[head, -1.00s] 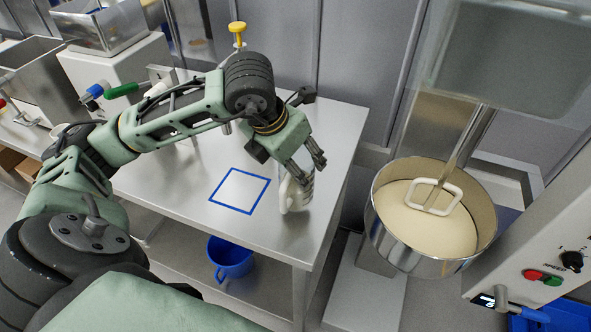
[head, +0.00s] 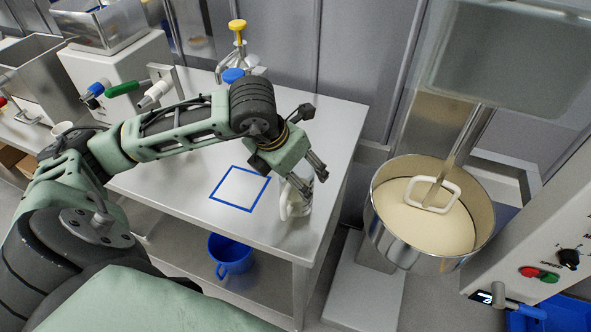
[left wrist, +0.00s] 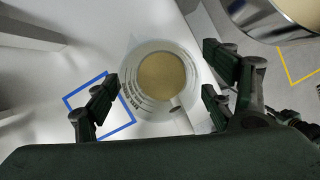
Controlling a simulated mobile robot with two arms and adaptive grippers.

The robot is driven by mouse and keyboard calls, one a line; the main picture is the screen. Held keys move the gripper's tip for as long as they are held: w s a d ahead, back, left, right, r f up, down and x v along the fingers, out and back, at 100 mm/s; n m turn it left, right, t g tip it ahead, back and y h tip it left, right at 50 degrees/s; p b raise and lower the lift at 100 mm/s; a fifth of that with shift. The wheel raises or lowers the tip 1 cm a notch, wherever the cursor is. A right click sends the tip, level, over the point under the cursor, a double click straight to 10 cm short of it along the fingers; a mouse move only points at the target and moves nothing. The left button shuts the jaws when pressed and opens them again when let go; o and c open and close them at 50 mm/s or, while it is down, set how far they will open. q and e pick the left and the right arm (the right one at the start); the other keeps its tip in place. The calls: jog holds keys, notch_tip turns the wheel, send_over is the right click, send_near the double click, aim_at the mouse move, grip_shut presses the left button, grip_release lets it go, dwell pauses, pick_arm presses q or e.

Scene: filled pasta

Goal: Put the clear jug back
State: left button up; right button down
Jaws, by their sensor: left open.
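The clear jug (head: 293,204) stands on the steel table near its right edge, to the right of the blue square outline (head: 226,205). From above in the left wrist view, the jug (left wrist: 140,106) has a pale rim, dark markings on its side and a round beige area inside. My left gripper (head: 303,184) is over the jug and partly hides it in the head view. In the left wrist view the open fingers of my left gripper (left wrist: 160,89) are apart on either side of the jug. I cannot tell whether they touch it. My right gripper is not in view.
A large mixer bowl (head: 381,226) with pale dough stands to the right of the table (head: 180,208). A blue bucket (head: 231,256) is on the lower shelf. A stand with yellow and blue knobs (head: 233,75) is at the back.

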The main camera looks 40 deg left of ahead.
pick_arm(q)
jog(key=shift+r, duration=0.15)
jog(key=b+v, duration=0.1)
jog(key=v, duration=1.1)
dwell(0.3)
